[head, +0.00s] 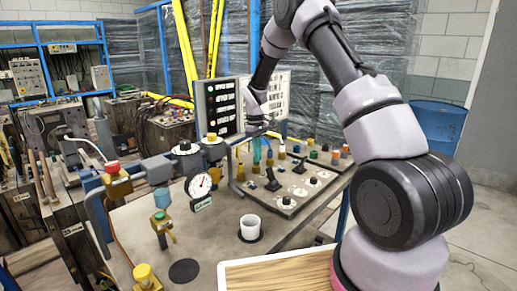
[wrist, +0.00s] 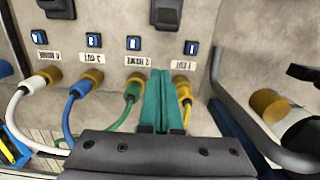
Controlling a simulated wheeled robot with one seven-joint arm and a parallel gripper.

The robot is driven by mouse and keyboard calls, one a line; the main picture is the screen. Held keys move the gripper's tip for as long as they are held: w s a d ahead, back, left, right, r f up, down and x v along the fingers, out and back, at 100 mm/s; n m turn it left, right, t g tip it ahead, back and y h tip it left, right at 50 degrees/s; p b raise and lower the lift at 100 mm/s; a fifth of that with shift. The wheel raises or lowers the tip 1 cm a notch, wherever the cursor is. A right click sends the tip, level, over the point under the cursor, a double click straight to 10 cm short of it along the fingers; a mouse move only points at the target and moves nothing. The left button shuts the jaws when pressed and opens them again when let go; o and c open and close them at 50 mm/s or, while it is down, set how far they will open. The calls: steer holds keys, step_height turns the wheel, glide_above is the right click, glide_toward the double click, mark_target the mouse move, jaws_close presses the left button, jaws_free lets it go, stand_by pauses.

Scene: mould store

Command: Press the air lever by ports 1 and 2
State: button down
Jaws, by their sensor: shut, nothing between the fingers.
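The air lever by ports 1 and 2 is a black lever (wrist: 167,14) at the top edge of the wrist view, partly cut off. It sits between two small blue number tags. Below it are port 2 (wrist: 135,78) with a green hose and port 1 (wrist: 181,80) with a yellow hose. My gripper (wrist: 160,75) is shut and empty; its teal fingers point between these two ports, short of the lever in the picture. In the head view my gripper (head: 257,161) hangs over the panel's back left part. I cannot tell whether its tips touch anything.
A second black lever (wrist: 58,8) sits by the ports with blue and white hoses. A bent grey bar (wrist: 240,120) stands right of the fingers. In the head view a dial gauge (head: 200,184) and a white cup (head: 250,227) stand near the panel (head: 290,200).

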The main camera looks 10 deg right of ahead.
mark_target(271, 177)
steer(key=f, duration=0.4)
steer(key=shift+s+d+f, duration=0.3)
steer(key=shift+f, duration=0.1)
steer(key=shift+s+d+r, duration=0.3)
steer(key=shift+s, duration=0.2)
steer(key=shift+s+d+r, duration=0.3)
steer(key=shift+s, duration=0.15)
steer(key=shift+s+d+r, duration=0.2)
steer(key=shift+s+d, duration=0.1)
steer(key=shift+s, duration=0.05)
steer(key=shift+d, duration=0.1)
